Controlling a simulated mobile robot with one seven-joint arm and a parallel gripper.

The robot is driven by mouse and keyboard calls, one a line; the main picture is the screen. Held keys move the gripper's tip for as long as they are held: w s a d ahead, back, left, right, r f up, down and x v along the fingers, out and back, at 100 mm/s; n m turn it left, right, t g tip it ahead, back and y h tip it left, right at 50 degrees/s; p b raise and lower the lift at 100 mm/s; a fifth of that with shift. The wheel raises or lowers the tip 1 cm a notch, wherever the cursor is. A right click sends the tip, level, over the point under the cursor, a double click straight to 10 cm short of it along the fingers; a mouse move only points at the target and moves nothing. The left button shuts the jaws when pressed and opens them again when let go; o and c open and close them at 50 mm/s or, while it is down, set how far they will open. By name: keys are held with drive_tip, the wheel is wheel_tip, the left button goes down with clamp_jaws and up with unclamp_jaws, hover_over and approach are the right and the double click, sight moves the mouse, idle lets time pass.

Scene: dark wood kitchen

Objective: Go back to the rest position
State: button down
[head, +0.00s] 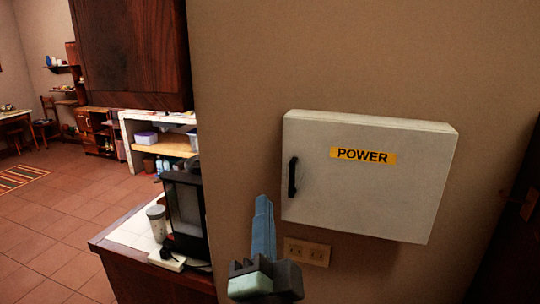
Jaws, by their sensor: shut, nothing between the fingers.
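My gripper (263,205) is in the lower middle of the head view, pointing up, with its blue fingers together and nothing between them. It appears just left of and below a white wall box (405,195) with a yellow POWER label (363,155). The box door looks shut, and its black handle (292,177) is on the left side. The gripper overlaps the wall in the picture and shows apart from the handle. I cannot tell how far the gripper is from the wall.
A double wall outlet (307,252) is below the box. A counter (125,240) at left holds a black appliance (186,215) and a cup (157,222). Dark wood (515,230) stands at the right edge. Open tiled floor (65,215) lies at far left.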

drive_tip(key=s+r+n+t+b, duration=0.1)
drive_tip(key=s+r+n+t, duration=0.1)
drive_tip(key=s+r+n, duration=0.2)
drive_tip(key=s+r+n+t, duration=0.2)
drive_tip(key=s+r+n, duration=0.1)
drive_tip(key=r, duration=0.7)
drive_tip(key=s+d+r+n+t+b, duration=0.1)
drive_tip(key=s+r+n+t, duration=0.1)
drive_tip(key=s+r+n, duration=0.2)
wheel_tip(320, 180, up, 4)
drive_tip(key=shift+s+f+n+b, duration=0.15)
drive_tip(key=shift+s+n+b, duration=0.15)
drive_tip(key=shift+s, duration=0.35)
